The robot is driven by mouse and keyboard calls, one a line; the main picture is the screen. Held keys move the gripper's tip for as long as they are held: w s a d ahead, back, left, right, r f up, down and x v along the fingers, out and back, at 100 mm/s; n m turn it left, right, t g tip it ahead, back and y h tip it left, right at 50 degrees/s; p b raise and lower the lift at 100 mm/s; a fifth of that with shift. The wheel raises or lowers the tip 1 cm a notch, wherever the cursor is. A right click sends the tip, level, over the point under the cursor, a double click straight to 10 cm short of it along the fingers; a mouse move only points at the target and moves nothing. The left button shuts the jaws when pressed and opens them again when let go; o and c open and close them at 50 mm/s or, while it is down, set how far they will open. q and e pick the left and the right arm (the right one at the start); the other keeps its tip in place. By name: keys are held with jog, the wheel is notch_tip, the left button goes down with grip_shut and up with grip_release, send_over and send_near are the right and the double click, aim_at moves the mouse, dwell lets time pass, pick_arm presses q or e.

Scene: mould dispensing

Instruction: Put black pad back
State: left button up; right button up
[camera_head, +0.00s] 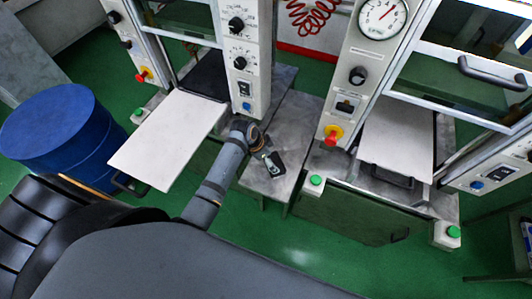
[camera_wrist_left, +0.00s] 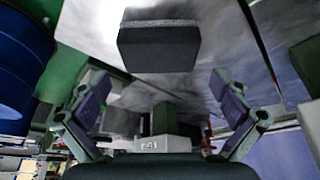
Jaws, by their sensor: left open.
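The black pad (camera_wrist_left: 158,47) is a small dark block with a grey speckled edge, lying on a grey metal surface in the left wrist view. In the head view it shows as a small dark block (camera_head: 275,164) on the metal table between the two machines. My left gripper (camera_head: 256,138) is over that table, close beside the pad. In the left wrist view my left gripper (camera_wrist_left: 160,98) has its two fingers spread wide with nothing between them, and the pad is beyond the fingertips, apart from them. My right gripper is not in view.
The left press has a pale plate (camera_head: 168,140) pulled out on its front and a dark plate (camera_head: 206,76) behind it. The right press holds another pale plate (camera_head: 397,135). A blue drum (camera_head: 60,135) stands at left. The metal table (camera_head: 300,115) is mostly bare.

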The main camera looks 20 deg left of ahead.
pick_arm(q)
jog(key=v, duration=0.6)
jog(key=shift+r, duration=0.3)
jog(key=shift+s+a, duration=0.1)
jog(key=shift+s, duration=0.05)
